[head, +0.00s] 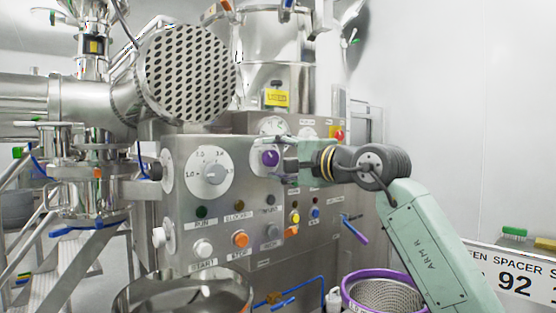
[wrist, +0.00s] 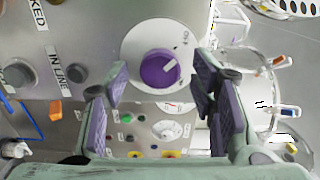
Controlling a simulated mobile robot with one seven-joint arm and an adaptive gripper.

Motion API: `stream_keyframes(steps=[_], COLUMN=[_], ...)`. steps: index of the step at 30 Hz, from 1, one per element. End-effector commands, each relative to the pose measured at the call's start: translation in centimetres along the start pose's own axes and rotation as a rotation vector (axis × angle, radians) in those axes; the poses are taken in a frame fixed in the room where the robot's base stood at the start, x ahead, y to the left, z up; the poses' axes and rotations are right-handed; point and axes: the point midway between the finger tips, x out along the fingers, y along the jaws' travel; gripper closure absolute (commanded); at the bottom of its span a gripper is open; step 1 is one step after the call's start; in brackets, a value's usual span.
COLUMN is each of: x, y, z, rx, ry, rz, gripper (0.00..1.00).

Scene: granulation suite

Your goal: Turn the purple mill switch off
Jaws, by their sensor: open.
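The purple mill switch (head: 270,158) is a round knob on a white dial plate, on the front of the steel control panel (head: 228,150). In the wrist view the purple knob (wrist: 157,69) shows a white pointer mark aimed to the upper right; the small lettering on its plate is hard to read. My gripper (head: 284,160) is at the panel, close to the knob, from the right. In the wrist view my gripper (wrist: 160,78) is open, with one finger on each side of the knob and visible gaps between. I cannot tell exactly how far the tips are from the plate.
A large white dial (head: 212,173) is left of the knob. Below are several push buttons, including an orange one (head: 240,239). A red button (head: 339,134) is at the upper right. A perforated steel drum (head: 187,74) juts out above. A purple-rimmed basket (head: 352,297) stands below.

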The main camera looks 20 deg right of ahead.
Motion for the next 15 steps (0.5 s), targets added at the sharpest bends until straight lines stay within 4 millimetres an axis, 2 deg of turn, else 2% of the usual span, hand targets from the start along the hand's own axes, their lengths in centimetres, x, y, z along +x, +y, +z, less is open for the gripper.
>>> stream_keyframes(steps=[5,15], x=[-1.6,-8.7], y=[0.0,0.0], z=[-0.1,-0.1], rx=[0.001,0.001], ry=[0.001,0.002], rz=[-0.002,-0.001], gripper=[0.49,0.49])
